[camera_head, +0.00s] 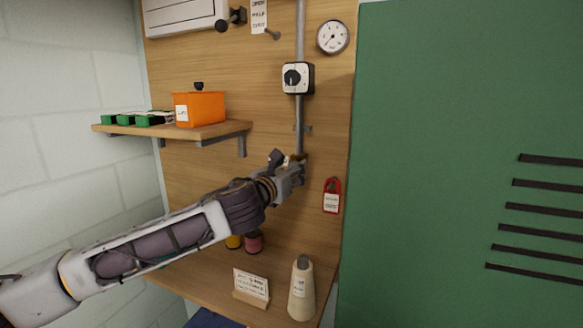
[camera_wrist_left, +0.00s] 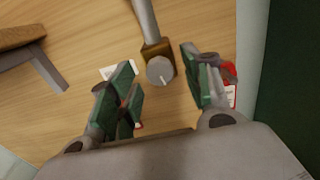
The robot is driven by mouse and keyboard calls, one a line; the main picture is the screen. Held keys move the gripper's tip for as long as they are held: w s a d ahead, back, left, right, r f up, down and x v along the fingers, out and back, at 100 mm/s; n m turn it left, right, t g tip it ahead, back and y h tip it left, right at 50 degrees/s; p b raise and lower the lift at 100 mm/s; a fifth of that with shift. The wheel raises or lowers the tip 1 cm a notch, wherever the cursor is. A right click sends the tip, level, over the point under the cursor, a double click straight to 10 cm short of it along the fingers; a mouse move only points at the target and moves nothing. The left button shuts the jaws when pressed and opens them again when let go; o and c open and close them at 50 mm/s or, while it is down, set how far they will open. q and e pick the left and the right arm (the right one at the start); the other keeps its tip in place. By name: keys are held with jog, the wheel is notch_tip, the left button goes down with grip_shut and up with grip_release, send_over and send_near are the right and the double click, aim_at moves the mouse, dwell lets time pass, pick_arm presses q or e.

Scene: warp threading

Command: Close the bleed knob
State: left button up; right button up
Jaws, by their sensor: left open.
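The bleed knob (camera_wrist_left: 160,70) is a small round grey knob with a light line on its face. It sits on a brass fitting (camera_wrist_left: 155,50) at the lower end of a grey pipe. In the left wrist view my left gripper (camera_wrist_left: 158,85) is open, its green-padded fingers on either side of the knob and apart from it. In the head view my left gripper (camera_head: 297,170) is at the pipe's lower end and hides most of the fitting and the knob. My right gripper is not in view.
A red padlock tag (camera_head: 331,196) hangs just right of the gripper. A black-and-white rotary switch (camera_head: 298,78) and a gauge (camera_head: 333,37) are above. A shelf (camera_head: 215,131) with an orange box (camera_head: 200,108) is at left. A cone (camera_head: 301,290) and card (camera_head: 251,285) stand below.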

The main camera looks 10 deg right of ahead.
pick_arm(q)
jog(key=shift+w+d, duration=0.35)
jog(key=shift+w, duration=0.15)
jog(key=c, duration=1)
jog(key=shift+c, duration=0.2)
